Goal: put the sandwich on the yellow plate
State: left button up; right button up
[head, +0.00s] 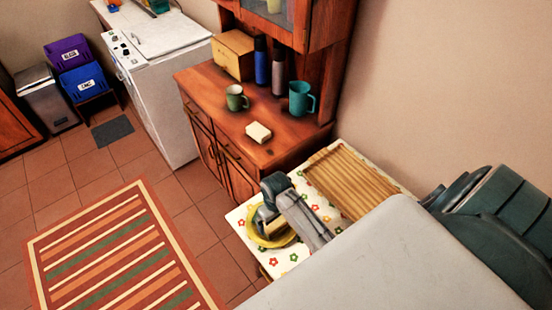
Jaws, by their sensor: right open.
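The yellow plate (283,241) lies on a flowered tabletop at the lower middle of the head view. A tan item, which looks like the sandwich (275,228), is on or just above the plate; whether it touches the plate is hard to tell. My right gripper (264,217) is over the plate, open, with its fingers close around or beside the sandwich. The gripper and its wrist hide part of the plate and of the sandwich. My left gripper is not in view.
A ribbed wooden tray (350,182) lies on the flowered table (240,217) behind the plate. The wooden cabinet (285,150) beside it carries a green mug (236,98), a teal pitcher (300,99), two bottles and a pale block (258,132). A striped rug (120,255) covers the floor at left.

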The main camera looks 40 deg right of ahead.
aim_at(276, 224)
notch_tip(276, 224, up, 11)
jog(key=b, duration=0.2)
jog(key=shift+w+r, duration=0.15)
